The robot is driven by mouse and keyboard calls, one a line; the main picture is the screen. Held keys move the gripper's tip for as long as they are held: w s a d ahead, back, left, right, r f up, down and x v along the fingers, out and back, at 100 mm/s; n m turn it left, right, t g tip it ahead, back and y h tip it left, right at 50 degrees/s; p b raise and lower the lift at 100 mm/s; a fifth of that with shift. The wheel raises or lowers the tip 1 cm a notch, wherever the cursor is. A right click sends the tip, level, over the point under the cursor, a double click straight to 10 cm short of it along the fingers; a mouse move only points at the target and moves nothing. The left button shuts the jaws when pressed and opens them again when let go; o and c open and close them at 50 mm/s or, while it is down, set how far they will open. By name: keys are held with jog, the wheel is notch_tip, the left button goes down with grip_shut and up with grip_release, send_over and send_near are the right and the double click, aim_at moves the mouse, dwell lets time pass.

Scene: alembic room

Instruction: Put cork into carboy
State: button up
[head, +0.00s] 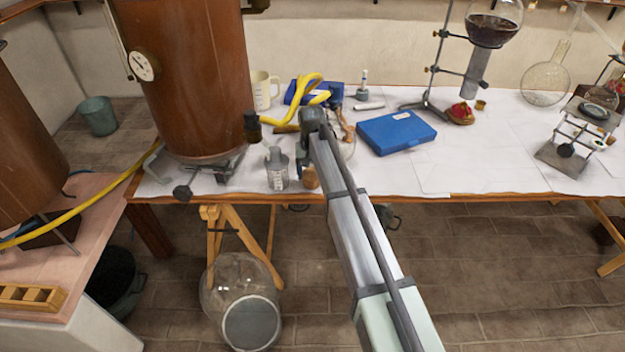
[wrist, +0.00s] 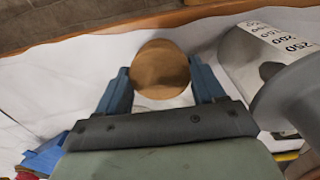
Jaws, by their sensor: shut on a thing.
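The cork (wrist: 160,70) is a round, tan piece between the blue fingers of my gripper (wrist: 161,84) in the wrist view. My gripper is shut on it. In the head view the cork (head: 311,178) shows at the table's front edge, just right of a grey graduated bottle (head: 277,170). A large clear round glass vessel (head: 218,290), which looks like the carboy, is on the floor below the table, lower left of my gripper. A grey disc shows on its near side. I cannot make out its mouth.
The graduated bottle also stands close on the right in the wrist view (wrist: 243,60). A copper still (head: 185,80) stands left on the table (head: 470,175). A yellow hose (head: 312,88), a blue case (head: 397,132) and a clamp stand (head: 432,70) are behind. Trestle legs (head: 245,225) rise behind the vessel.

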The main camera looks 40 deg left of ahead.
aim_at(312, 174)
jog(key=shift+r, duration=1.95)
